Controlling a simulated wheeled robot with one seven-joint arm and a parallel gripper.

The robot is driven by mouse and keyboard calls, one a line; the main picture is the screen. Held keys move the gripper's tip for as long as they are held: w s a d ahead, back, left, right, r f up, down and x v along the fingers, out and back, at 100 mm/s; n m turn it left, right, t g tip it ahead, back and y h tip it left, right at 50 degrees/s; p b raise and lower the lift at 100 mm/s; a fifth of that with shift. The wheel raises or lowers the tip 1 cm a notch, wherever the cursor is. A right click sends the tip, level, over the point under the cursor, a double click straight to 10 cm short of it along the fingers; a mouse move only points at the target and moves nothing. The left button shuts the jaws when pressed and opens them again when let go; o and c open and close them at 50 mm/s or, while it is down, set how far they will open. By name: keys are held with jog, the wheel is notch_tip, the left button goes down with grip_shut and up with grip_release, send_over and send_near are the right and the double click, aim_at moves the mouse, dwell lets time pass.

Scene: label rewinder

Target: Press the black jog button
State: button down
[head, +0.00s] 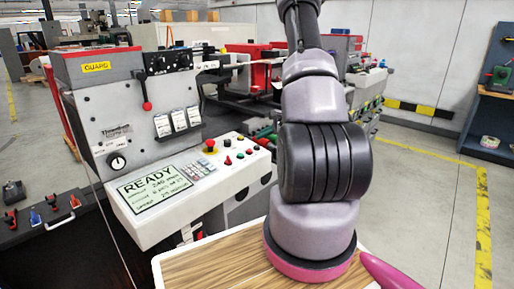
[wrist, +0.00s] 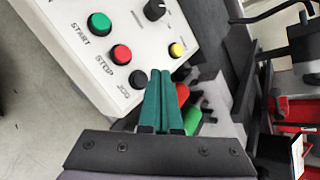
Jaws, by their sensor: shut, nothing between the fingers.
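The black jog button (wrist: 138,79) shows in the wrist view, at the panel's lower edge above the printed word JOG. My gripper (wrist: 161,72) has green fingers pressed together with nothing between them. Their tips appear just right of the jog button in the picture. I cannot tell how high the tips are above the panel, and no contact shows. In the head view, my arm hides the gripper, and the small buttons on the white control panel (head: 150,229) are too small to tell the jog button for certain.
Beside the jog button are a red STOP button (wrist: 121,54), a green START button (wrist: 99,23), a yellow button (wrist: 177,50) and a black knob (wrist: 154,10). A READY screen (head: 154,189) is on the panel. A wooden-topped surface (head: 215,262) lies in front.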

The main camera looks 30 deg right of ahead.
jog(key=shift+w+f, duration=0.15)
jog(key=shift+f, duration=0.75)
dwell(1.4)
jog(key=shift+a+f, duration=0.1)
jog(key=shift+f, duration=0.25)
jog(key=shift+w+f, duration=0.1)
jog(key=shift+f, duration=0.4)
dwell(0.6)
jog(key=shift+r, duration=0.9)
jog(key=shift+r, duration=0.1)
jog(key=shift+s+r, duration=0.25)
jog(key=shift+r, duration=0.95)
jog(key=shift+s+r, duration=0.25)
jog(key=shift+r, duration=0.9)
dwell(0.3)
